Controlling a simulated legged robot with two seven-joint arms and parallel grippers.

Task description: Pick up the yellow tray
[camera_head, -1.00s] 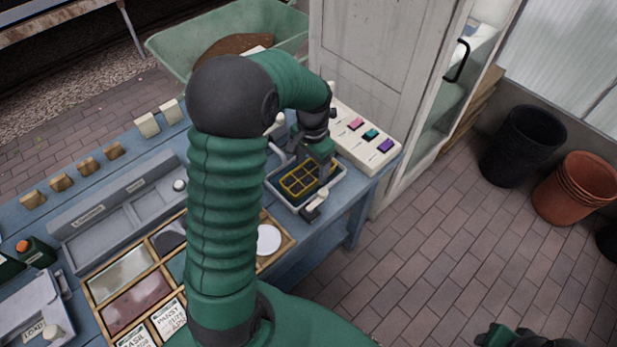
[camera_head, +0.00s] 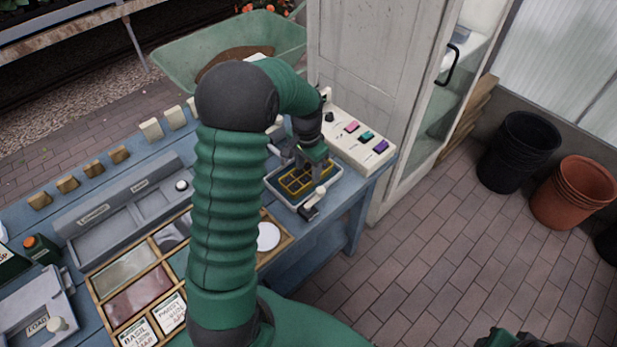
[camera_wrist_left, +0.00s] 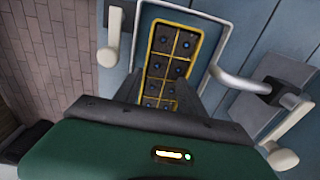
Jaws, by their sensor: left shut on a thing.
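The yellow tray (camera_head: 297,182) is a small yellow-rimmed grid with dark cells. It sits inside a pale-rimmed holder (camera_head: 329,190) at the right end of the blue bench. In the left wrist view the tray (camera_wrist_left: 172,55) shows two columns of cells with small blue dots. My left gripper (camera_head: 305,168) is over the tray, pointing down. Its dark fingers (camera_wrist_left: 159,98) come down at the near part of the tray and are shut on it. The gripper body hides the tray's near end. Only a dark green piece of my right arm shows at the bottom right corner.
A control box (camera_head: 352,140) with pink, teal and purple buttons stands behind the holder. A pale lever handle (camera_head: 314,198) is at the holder's front, and a wooden seed box (camera_head: 108,300) lies left. Black pots (camera_head: 524,150) and terracotta pots (camera_head: 572,192) stand on the open brick floor.

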